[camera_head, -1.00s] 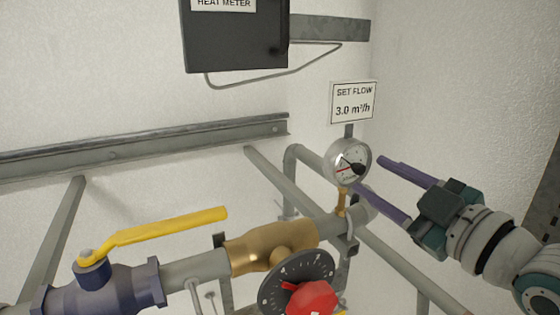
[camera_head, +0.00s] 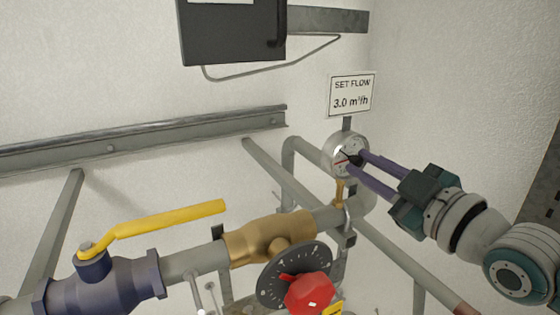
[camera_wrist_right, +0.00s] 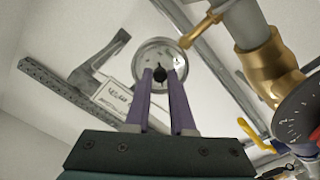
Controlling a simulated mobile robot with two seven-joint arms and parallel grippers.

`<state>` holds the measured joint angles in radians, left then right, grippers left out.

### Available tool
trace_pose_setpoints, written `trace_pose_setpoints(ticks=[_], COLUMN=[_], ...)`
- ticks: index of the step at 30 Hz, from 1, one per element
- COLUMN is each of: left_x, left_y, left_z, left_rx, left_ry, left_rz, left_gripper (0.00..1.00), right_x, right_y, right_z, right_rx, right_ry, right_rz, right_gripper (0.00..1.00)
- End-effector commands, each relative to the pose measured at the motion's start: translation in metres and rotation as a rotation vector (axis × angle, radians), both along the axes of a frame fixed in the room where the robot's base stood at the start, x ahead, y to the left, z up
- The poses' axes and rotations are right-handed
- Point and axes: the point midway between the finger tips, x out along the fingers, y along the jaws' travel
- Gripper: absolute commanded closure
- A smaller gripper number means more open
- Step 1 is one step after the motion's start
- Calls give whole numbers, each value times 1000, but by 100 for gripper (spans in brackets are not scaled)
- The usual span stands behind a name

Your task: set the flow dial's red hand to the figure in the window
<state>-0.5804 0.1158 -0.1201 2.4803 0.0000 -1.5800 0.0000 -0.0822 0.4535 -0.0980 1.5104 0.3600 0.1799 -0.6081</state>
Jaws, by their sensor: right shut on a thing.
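The flow dial (camera_head: 338,143) is a round silver gauge with a white face, on a brass stem at the pipe. Its red hand (camera_head: 341,162) points left and slightly down in the head view; the figures are too small to read. The sign above it (camera_head: 351,94) reads "SET FLOW 3.0 m³/h". My right gripper (camera_head: 356,161) is at the dial face, its purple fingers shut on the black knob at the centre. The right wrist view shows the knob (camera_wrist_right: 159,74) between the fingertips, with the dial (camera_wrist_right: 150,49) behind it. My left gripper is not in view.
A red knob (camera_head: 309,292) with a black scale disc sits on the brass valve (camera_head: 270,238) below. A yellow lever (camera_head: 165,221) is at the left. Pipes run under the dial, and a dark heat meter box (camera_head: 230,30) hangs above.

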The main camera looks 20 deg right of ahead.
Motion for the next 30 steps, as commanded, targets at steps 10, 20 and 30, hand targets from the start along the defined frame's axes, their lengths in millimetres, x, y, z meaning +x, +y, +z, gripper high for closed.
trace_pose_setpoints(ticks=[10,20,30], left_x=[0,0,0], left_y=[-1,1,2], left_z=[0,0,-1], left_rx=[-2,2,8], left_ry=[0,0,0], left_rz=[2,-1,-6], left_gripper=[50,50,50], right_x=[0,0,0], right_y=[0,0,0], right_z=[0,0,0], right_rx=[0,66,306], right_ry=[0,4,24], right_rz=[0,1,1], right_gripper=[100,100,100])
